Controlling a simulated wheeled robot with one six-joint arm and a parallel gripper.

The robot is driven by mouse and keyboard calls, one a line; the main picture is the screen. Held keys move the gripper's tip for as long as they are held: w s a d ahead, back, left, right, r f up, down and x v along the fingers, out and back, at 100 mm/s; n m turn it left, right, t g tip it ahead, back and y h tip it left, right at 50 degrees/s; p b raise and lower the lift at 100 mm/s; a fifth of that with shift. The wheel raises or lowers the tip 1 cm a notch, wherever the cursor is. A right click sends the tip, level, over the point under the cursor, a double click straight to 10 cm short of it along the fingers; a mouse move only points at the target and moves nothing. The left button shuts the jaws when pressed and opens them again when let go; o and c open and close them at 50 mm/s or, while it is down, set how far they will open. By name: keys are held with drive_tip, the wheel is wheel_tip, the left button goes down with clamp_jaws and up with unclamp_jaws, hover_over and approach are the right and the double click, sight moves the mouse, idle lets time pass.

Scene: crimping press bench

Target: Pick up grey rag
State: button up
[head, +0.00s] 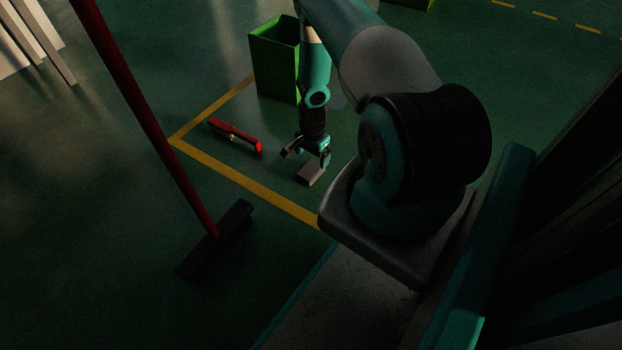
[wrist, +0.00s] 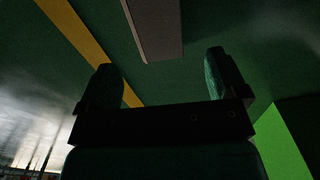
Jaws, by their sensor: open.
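The grey rag (head: 311,173) looks like a small flat grey block and lies on the green floor, inside the yellow floor line. In the wrist view the grey rag (wrist: 155,28) shows at the top middle, beyond the fingertips and between their lines. My gripper (head: 307,153) is just above the rag in the head view, pointing down. In the wrist view my gripper (wrist: 162,82) has its two fingers wide apart with nothing between them. The rag appears apart from the fingers, but the exact gap is hard to judge in the dim light.
A red tool-like object (head: 235,135) lies on the floor left of my gripper. A green open bin (head: 272,62) stands behind it. A broom with a red handle (head: 150,120) stands at the left. A yellow line (head: 250,188) crosses the floor.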

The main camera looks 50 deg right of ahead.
sight(312, 168)
drive_tip(key=shift+a+f+b, duration=0.2)
drive_tip(key=shift+f+b, duration=2.35)
drive_tip(key=shift+f, duration=0.9)
drive_tip(key=shift+r, duration=0.1)
drive_tip(key=c, duration=1)
